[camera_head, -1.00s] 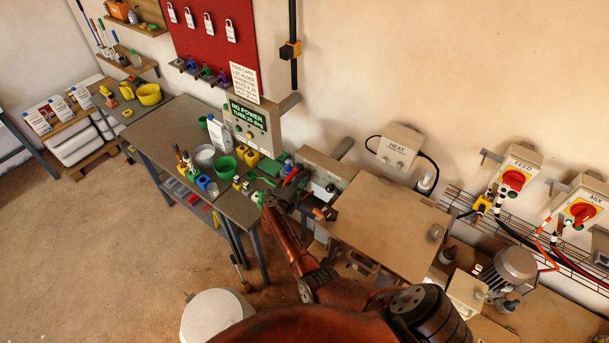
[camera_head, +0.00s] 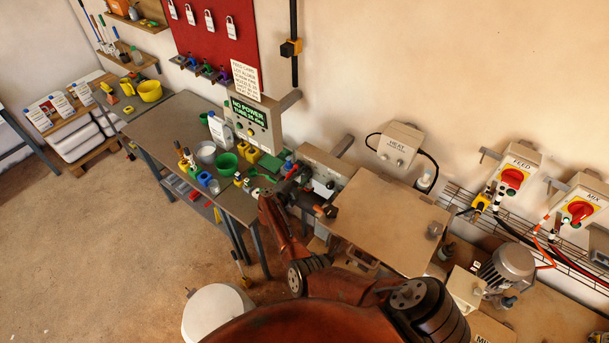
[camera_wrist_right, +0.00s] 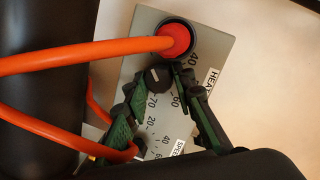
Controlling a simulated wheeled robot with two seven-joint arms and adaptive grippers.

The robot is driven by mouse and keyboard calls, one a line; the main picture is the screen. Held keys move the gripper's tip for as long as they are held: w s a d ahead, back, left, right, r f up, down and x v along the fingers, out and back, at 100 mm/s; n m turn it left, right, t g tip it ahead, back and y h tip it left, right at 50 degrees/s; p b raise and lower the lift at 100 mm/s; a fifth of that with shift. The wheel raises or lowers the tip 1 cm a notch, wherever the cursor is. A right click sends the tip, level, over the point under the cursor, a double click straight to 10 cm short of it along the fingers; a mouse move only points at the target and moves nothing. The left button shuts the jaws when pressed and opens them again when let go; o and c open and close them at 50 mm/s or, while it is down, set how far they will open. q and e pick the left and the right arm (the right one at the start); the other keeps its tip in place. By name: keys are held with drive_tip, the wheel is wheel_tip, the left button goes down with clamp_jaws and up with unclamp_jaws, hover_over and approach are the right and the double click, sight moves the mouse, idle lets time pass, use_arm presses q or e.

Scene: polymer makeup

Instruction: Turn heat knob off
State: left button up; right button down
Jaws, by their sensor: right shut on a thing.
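The heat knob (camera_wrist_right: 157,77) is dark with a pale pointer line. It sits on a grey panel (camera_wrist_right: 138,62) with a printed number scale and a HEAT label (camera_wrist_right: 211,80) in the right wrist view. My right gripper (camera_wrist_right: 166,80) has its dark green fingers around the knob, shut on it. The fingers hide part of the knob and scale. In the head view my right gripper (camera_head: 292,184) is at the control box (camera_head: 325,168) on the bench; the knob cannot be made out there. My left gripper is not in view.
A red round part (camera_wrist_right: 176,38) and orange cables (camera_wrist_right: 90,55) lie close beside the fingers. Cups and bottles crowd the bench left of the gripper, including a green cup (camera_head: 227,164).

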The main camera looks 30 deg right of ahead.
drive_tip(key=shift+s+f, duration=0.15)
drive_tip(key=shift+f, duration=0.05)
drive_tip(key=c, duration=1.6)
unclamp_jaws()
drive_tip(key=shift+r, duration=0.1)
wheel_tip(320, 180, up, 10)
drive_tip(key=shift+d, duration=0.15)
